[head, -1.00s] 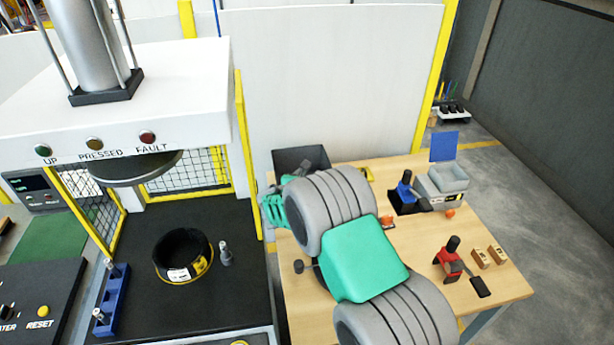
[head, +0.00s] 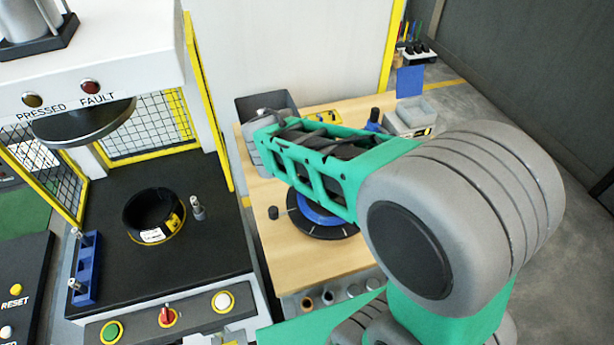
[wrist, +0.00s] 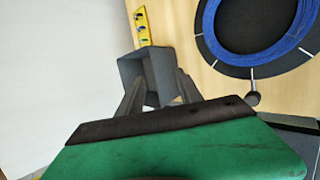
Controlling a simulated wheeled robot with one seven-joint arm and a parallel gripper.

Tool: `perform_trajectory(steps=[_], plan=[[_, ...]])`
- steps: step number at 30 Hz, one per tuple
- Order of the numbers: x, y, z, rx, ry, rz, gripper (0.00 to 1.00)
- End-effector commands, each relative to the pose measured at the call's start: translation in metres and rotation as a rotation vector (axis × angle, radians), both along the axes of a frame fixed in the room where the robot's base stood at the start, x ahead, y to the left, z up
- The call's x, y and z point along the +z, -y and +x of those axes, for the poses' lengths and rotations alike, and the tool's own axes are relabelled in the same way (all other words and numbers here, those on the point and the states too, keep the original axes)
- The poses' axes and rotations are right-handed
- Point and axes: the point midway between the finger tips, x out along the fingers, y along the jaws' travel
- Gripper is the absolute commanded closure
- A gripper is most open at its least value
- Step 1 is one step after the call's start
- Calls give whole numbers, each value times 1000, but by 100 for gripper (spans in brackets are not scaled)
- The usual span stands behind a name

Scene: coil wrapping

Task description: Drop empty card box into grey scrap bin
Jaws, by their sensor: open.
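The grey scrap bin (head: 247,101) stands at the back left corner of the wooden table. In the wrist view the bin (wrist: 133,67) lies just beyond my fingertips, and the visible part of its inside looks plain grey. My gripper (wrist: 159,80) is open, with its two fingers apart and nothing seen between them. In the head view my gripper (head: 262,118) is at the bin, partly in front of it; the exact height over the rim is unclear. I see no card box in either view; the bin's floor is partly hidden.
A round black turntable with a blue ring (head: 318,212) sits on the table, under my forearm; the ring (wrist: 213,22) shows in the wrist view. A yellow button box (head: 322,118) is beside the bin. The press (head: 90,60) with a black ring (head: 152,212) stands left.

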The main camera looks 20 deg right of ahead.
Motion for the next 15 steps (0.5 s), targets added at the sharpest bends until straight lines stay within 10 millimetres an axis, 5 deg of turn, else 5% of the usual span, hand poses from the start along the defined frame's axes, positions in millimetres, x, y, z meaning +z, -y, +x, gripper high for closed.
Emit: perform_trajectory(steps=[3,9,15], plan=[[21,7,-62,-384,13,452,58],[35,-4,-163,-974,-30,948,58],[35,-10,-199,-1197,-48,1066,58]])
